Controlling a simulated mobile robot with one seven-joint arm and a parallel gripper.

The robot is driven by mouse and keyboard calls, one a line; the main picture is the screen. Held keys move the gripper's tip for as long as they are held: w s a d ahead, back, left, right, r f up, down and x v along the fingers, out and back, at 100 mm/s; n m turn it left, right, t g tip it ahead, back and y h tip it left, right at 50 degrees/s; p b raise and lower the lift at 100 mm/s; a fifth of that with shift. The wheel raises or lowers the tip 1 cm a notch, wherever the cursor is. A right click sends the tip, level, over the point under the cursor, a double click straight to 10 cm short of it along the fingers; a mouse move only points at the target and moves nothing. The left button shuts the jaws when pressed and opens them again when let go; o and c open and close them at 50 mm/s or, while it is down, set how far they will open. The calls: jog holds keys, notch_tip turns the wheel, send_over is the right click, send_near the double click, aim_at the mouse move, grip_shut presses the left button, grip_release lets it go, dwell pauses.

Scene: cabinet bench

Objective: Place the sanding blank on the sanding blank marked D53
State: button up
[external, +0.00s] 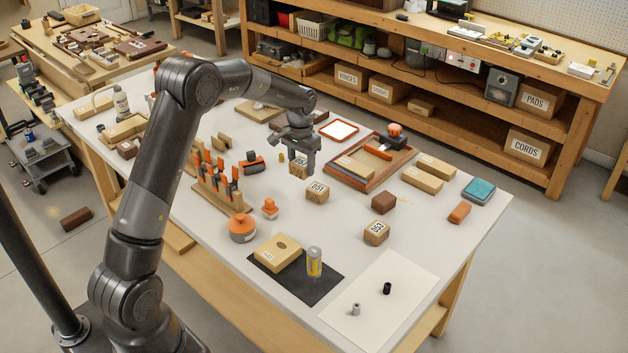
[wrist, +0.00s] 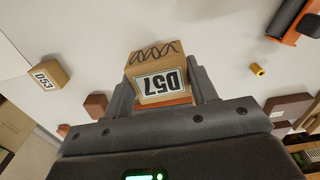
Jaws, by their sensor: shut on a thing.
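My gripper (external: 299,154) is raised over the middle of the table, its jaws pointing down. In the wrist view my gripper (wrist: 163,92) is shut on a light wooden sanding blank marked D57 (wrist: 158,83), which has dark wavy lines on one face. The held blank (external: 298,169) shows below the jaws in the external view. The sanding blank marked D53 (wrist: 47,76) lies apart at the left in the wrist view. In the external view a blank that seems marked D53 (external: 376,233) stands on the table, right of my gripper and nearer the camera.
A dark red block (external: 384,203) is behind the D53 blank. An orange-handled tool rack (external: 222,190) stands left. A wooden tray (external: 340,181) lies behind. White tabletop is clear around the D53 blank.

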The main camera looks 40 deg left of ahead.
jog(key=s+d+r, duration=0.2)
jog(key=s+d, duration=0.1)
jog(key=d, duration=1.4)
jog(key=s+d+r, duration=0.2)
jog(key=d, duration=1.5)
send_over(377, 228)
jog(key=shift+m, duration=0.3)
notch_tip(377, 228, down, 7)
jog(key=shift+d+r, duration=0.1)
jog(key=shift+r, duration=0.1)
jog(key=shift+f, duration=2.1)
jog(key=shift+f, duration=0.15)
jog(key=o, duration=1)
